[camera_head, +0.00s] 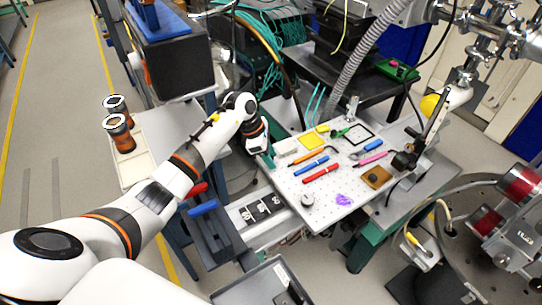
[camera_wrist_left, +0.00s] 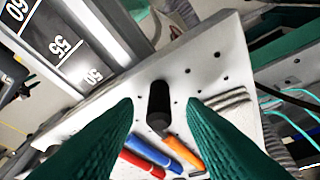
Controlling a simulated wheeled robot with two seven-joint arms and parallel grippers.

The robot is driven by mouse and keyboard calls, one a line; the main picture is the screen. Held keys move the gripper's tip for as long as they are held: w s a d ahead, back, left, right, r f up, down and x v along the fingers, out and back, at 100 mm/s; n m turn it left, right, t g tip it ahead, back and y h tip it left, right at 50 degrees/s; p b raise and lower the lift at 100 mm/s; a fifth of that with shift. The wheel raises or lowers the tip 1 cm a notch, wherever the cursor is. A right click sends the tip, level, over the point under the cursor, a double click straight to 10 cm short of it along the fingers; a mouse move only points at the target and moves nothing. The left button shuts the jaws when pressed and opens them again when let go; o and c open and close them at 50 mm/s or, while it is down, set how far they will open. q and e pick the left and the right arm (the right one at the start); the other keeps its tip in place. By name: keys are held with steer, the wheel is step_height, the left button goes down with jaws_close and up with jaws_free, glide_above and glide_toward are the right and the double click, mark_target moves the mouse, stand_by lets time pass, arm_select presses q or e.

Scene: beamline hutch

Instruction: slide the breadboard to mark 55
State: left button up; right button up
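The breadboard (camera_head: 318,205) is a white board with rows of holes, carrying tools and small parts. In the wrist view its corner (camera_wrist_left: 205,60) fills the middle. A dark upright peg (camera_wrist_left: 158,103) stands on it. The scale (camera_head: 262,209) lies beside the board's left side; the wrist view shows white numbers 60, 55 and 50 on black plates, with mark 55 (camera_wrist_left: 60,47) in the middle and 50 nearest the board. My left gripper (camera_head: 267,153) is at the board's left edge; its green fingers are apart, on either side of the peg in the wrist view. My right gripper is out of view.
On the board lie red (camera_head: 321,173) and blue (camera_head: 309,166) tools, a yellow block (camera_head: 314,141) and a brown square (camera_head: 376,177). Orange-brown jars (camera_head: 121,135) stand in a tray at left. Green cables hang behind. Metal equipment crowds the right.

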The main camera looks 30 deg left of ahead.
arm_select(q)
steer(key=shift+d+f, duration=0.15)
steer(key=shift+f, duration=0.3)
steer(key=shift+w, duration=0.1)
jaws_close()
steer(key=shift+s+a+b, duration=0.25)
steer(key=shift+a+b, duration=0.05)
steer(key=shift+a, duration=0.05)
steer(key=s, duration=0.1)
steer(key=s+a, duration=0.1)
steer(key=s+a+b, duration=0.1)
steer(key=s, duration=0.1)
